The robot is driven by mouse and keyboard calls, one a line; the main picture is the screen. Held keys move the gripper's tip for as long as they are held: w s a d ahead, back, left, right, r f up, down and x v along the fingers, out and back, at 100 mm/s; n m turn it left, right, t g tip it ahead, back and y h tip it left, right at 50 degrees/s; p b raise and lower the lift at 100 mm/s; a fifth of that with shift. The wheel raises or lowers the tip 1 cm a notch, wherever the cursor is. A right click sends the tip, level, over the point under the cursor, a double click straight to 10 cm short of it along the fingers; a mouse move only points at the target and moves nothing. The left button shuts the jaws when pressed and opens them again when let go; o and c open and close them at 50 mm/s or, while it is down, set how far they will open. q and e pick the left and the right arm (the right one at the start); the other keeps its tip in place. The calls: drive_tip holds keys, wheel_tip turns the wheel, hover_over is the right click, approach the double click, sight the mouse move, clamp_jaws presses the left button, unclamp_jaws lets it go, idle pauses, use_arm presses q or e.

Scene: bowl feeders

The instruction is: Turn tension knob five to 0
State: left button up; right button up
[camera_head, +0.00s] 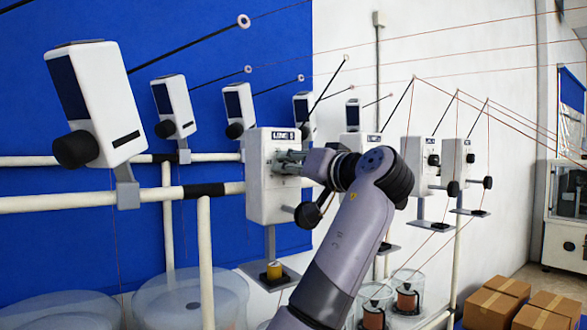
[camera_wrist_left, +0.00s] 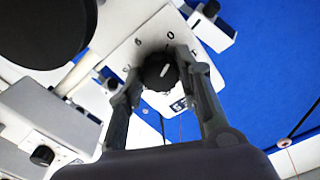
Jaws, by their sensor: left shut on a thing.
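A white tension unit labelled "LINE 5" (camera_head: 262,195) stands in the middle of the head view. My left gripper (camera_head: 288,163) is at the upper part of its front face. In the left wrist view, my left gripper (camera_wrist_left: 160,85) has its fingers on both sides of tension knob five (camera_wrist_left: 158,72), a round black knob, and is shut on it. The knob's white mark tilts slightly right of up, roughly toward the "0" (camera_wrist_left: 170,35) on the dial. Whether it lines up exactly is hard to tell. In the head view the gripper hides the knob. My right gripper is not in view.
Similar white units stand along the wall, one large at left (camera_head: 100,100) and one at right (camera_head: 415,165). Thin threads cross overhead. White pipes (camera_head: 90,202) run at left. Clear bowls (camera_head: 190,295) stand below, and cardboard boxes (camera_head: 495,300) sit at lower right.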

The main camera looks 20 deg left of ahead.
use_arm(q)
drive_tip(key=shift+f+n, duration=0.3)
drive_tip(key=shift+n, duration=0.5)
drive_tip(key=o, duration=1.1)
drive_tip(key=shift+r, duration=0.2)
drive_tip(key=shift+o, duration=0.2)
drive_tip(key=v, duration=1.2)
